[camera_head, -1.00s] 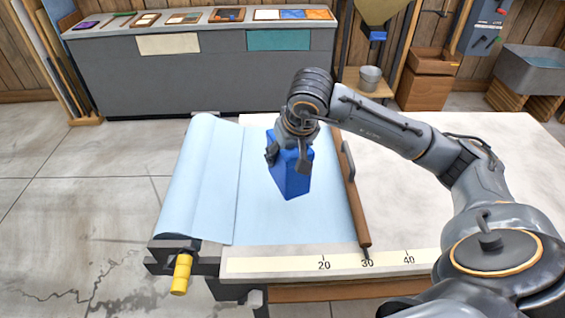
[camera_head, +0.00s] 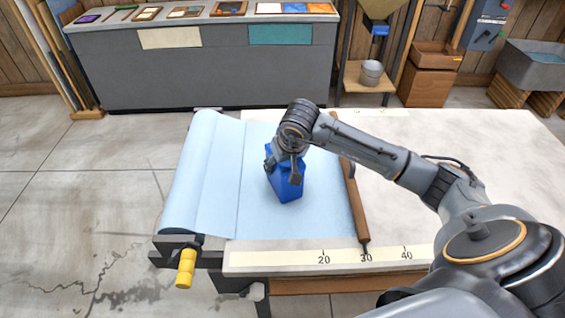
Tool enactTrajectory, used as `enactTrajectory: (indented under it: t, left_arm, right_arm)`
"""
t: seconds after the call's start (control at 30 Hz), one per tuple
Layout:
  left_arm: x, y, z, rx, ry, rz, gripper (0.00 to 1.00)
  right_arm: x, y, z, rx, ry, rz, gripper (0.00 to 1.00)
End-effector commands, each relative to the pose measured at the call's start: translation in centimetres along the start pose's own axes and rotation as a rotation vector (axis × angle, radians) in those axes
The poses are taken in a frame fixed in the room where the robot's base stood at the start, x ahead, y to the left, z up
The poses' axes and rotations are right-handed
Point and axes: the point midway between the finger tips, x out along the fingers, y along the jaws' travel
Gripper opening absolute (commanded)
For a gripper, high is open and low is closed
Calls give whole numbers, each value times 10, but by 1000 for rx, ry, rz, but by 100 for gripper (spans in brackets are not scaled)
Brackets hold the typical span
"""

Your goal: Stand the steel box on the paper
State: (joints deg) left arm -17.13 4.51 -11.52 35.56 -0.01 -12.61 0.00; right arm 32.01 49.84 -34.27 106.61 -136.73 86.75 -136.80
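The steel box (camera_head: 286,188) is a blue, upright box over the light blue paper (camera_head: 262,222), near the middle of the flat sheet. My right gripper (camera_head: 283,170) reaches down from above with its fingers on either side of the box's upper part and is shut on it. The gripper hides much of the box's top. The box's base is at or very close to the paper; I cannot tell whether it touches. The paper unrolls from a roll (camera_head: 198,175) at the left of the table. My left gripper is not in view.
A wooden bar with a handle (camera_head: 355,205) lies along the paper's right edge. A ruler strip (camera_head: 300,258) runs along the table's front. The pale tabletop (camera_head: 395,210) is clear to the right. A grey counter (camera_head: 210,75) stands behind, with a bucket (camera_head: 371,73) on a stand.

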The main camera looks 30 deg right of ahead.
Motion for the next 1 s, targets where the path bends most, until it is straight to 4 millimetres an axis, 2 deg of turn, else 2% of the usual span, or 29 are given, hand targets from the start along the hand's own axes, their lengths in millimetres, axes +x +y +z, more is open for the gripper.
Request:
enactTrajectory:
  t: [0.13, 0.17, 0.23, 0.27, 0.57, 0.7, 0.83, 1.0]
  left_arm:
    - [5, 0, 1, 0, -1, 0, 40]
    - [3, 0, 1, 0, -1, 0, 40]
    - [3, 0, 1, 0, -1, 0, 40]
    - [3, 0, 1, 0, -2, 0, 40]
    - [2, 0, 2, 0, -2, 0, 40]
    - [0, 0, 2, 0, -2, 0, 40]
    - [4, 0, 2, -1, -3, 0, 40]
    - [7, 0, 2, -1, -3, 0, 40]
  right_arm:
    - [2, 0, 0, 0, 4, 0, 4]
    - [2, 0, 1, 0, 1, 0, 67]
    - [2, 0, 1, 0, 0, 0, 81]
    - [2, 0, 1, 0, 0, 0, 84]
    - [1, 0, 1, 0, 0, 0, 84]
    - [-5, 0, -1, -1, 2, 0, 84]
    - [-27, 0, -1, -2, 5, 0, 84]
    - [-65, 0, -1, -3, 7, 1, 84]
